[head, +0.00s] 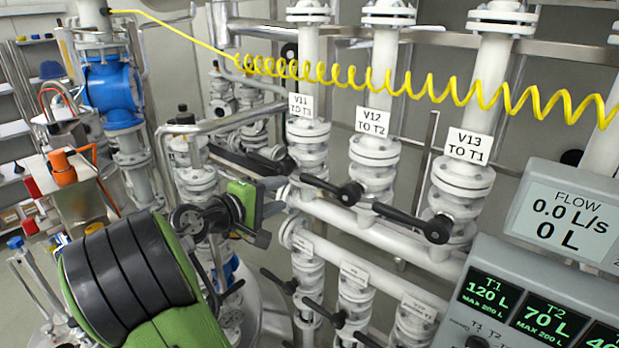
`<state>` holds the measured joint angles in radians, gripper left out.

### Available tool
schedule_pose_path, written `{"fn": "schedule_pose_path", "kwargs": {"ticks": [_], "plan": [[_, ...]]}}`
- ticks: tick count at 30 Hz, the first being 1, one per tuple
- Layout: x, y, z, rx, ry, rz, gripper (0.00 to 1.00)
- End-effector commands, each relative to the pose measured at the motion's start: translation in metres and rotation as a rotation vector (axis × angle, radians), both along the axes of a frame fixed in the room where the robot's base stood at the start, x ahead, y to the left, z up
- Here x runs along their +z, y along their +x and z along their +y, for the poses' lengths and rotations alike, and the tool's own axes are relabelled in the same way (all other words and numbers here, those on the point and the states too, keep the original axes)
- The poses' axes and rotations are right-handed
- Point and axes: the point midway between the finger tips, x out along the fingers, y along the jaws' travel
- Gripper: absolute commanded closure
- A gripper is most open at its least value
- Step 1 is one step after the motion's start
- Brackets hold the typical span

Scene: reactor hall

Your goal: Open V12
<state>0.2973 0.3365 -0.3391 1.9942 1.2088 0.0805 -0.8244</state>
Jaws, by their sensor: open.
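The V12 label (371,122) reads "V12 TO T2" and hangs on a white vertical pipe in the middle of the head view. Below it is the white flanged V12 valve (372,177). Its black lever (325,186) lies crosswise to the pipe, pointing left from a round hub. My gripper (269,212) is open and empty, left of the V12 lever and apart from it in the picture. My green and black arm fills the lower left. The exact gap in depth between gripper and lever cannot be told.
The V11 lever (245,160) is left of V12; the V13 lever (405,219) is right. Both lie crosswise. Lower valves with black levers (325,312) stand beneath. A yellow coiled hose (380,84) crosses above. A flow display (563,215) and tank panel (530,310) are at right.

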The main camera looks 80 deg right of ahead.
Motion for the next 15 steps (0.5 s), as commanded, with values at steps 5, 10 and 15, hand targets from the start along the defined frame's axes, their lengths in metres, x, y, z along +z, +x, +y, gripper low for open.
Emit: {"fn": "schedule_pose_path", "kwargs": {"ticks": [5, 10, 15], "plan": [[-0.008, -0.020, -0.042, -0.008, 0.000, 0.000, 0.52], [-0.015, -0.037, -0.080, -0.007, 0.001, 0.001, 0.52], [-0.022, -0.047, -0.107, -0.003, 0.002, -0.001, 0.52]]}}
